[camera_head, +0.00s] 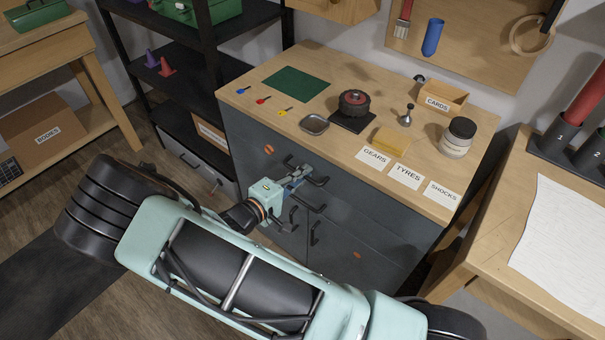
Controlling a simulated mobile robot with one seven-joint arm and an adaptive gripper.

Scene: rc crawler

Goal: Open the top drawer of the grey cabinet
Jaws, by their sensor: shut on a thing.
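The grey cabinet (373,225) stands in the middle under a wooden worktop, its dark front facing me. My gripper (298,178), at the end of my pale green arm, is at the upper part of this front. It is shut on a dark bar handle (318,182), partly hidden by the fingers. The top drawer looks flush with the cabinet front, though my gripper covers part of it. More dark handles (314,233) show just below.
The worktop (348,68) carries a wheel (354,103), a metal dish (314,124), a yellow sponge (391,140), a jar (457,138) and labelled cards. A black shelf (125,68) stands at the left and a wooden table (500,235) at the right.

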